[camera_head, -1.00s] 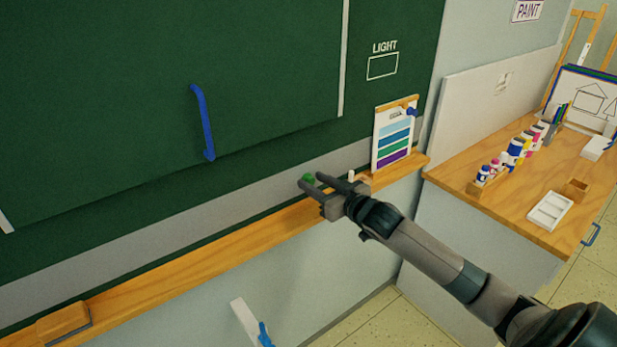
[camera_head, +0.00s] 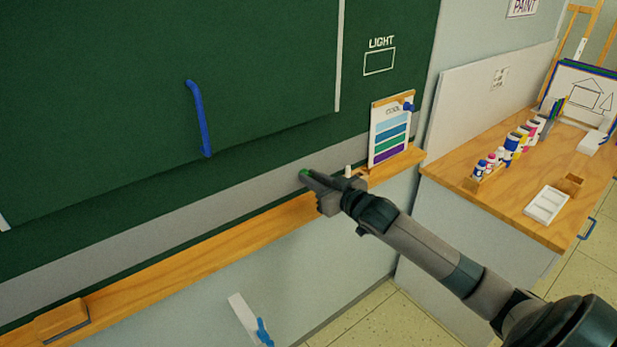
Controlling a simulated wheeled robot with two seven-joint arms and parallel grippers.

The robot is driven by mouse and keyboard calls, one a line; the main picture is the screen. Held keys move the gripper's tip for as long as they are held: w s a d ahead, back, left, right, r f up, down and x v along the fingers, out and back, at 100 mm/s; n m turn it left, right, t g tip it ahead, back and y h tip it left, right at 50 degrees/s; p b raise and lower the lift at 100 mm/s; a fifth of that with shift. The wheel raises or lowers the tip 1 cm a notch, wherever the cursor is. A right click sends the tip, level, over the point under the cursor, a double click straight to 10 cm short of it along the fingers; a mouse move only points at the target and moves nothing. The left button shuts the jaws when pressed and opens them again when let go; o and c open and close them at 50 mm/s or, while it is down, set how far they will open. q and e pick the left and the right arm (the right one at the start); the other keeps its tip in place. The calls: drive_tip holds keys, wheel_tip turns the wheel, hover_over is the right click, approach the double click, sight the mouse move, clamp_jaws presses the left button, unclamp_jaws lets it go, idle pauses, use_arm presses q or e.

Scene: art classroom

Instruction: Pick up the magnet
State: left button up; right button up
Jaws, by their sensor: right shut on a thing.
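The magnet (camera_head: 304,173) is a small green piece at the grey strip below the green chalkboard. My right gripper (camera_head: 308,177) comes in from the lower right and is shut on it. The fingers hide most of the magnet, so only a bit of green shows at their tips. I cannot tell whether the magnet still touches the grey strip. My left gripper is not in view.
A wooden ledge (camera_head: 215,246) runs under the board, with an eraser (camera_head: 62,321) at its left end. A colour chart (camera_head: 389,135) and a white chalk piece (camera_head: 348,171) stand near the gripper. A wooden counter (camera_head: 503,205) with paint bottles is at right.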

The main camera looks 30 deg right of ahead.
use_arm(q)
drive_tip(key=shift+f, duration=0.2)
use_arm(e)
drive_tip(key=shift+r, duration=0.1)
